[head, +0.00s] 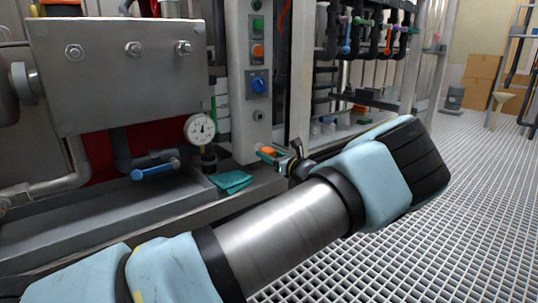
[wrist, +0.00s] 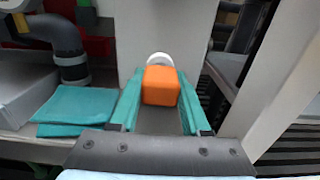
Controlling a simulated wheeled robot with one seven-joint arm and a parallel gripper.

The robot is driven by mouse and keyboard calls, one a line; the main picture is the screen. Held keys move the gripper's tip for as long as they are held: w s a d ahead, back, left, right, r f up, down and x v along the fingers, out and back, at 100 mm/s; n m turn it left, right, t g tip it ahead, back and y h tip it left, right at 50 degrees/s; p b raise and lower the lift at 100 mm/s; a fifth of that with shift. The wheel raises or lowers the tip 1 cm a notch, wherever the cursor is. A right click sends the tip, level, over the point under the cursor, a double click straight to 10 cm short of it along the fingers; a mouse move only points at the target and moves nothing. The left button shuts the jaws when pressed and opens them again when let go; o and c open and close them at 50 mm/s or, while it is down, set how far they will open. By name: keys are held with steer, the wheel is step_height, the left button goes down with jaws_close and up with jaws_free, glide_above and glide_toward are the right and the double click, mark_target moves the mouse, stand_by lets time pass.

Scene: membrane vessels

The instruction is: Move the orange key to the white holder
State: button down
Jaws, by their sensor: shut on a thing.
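The orange key (wrist: 161,86) is a small block between the teal fingers of my gripper (wrist: 160,98). The gripper is shut on it. In the head view the orange key (head: 267,150) shows at the fingertips of my gripper (head: 269,155), low in front of the grey control panel column. A white round piece (wrist: 160,58) shows just behind the key in the wrist view, in front of the pale column. It looks like the white holder, but the key hides most of it. I cannot tell whether the key touches it.
A folded teal cloth (head: 232,181) lies on the ledge left of my gripper. A pressure gauge (head: 200,129) and a blue-handled valve (head: 155,171) are farther left. The control panel column (head: 249,80) stands behind the gripper. The grated floor (head: 470,180) at right is mostly clear.

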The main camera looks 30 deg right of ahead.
steer(key=shift+w+a, duration=0.1)
steer(key=shift+w, duration=0.2)
steer(key=shift+c, duration=1.5)
jaws_free()
steer(key=shift+s, duration=0.1)
steer(key=s+d+p, duration=0.2)
steer(key=s+p, duration=0.2)
steer(key=s, duration=0.6)
steer(key=shift+s, duration=0.2)
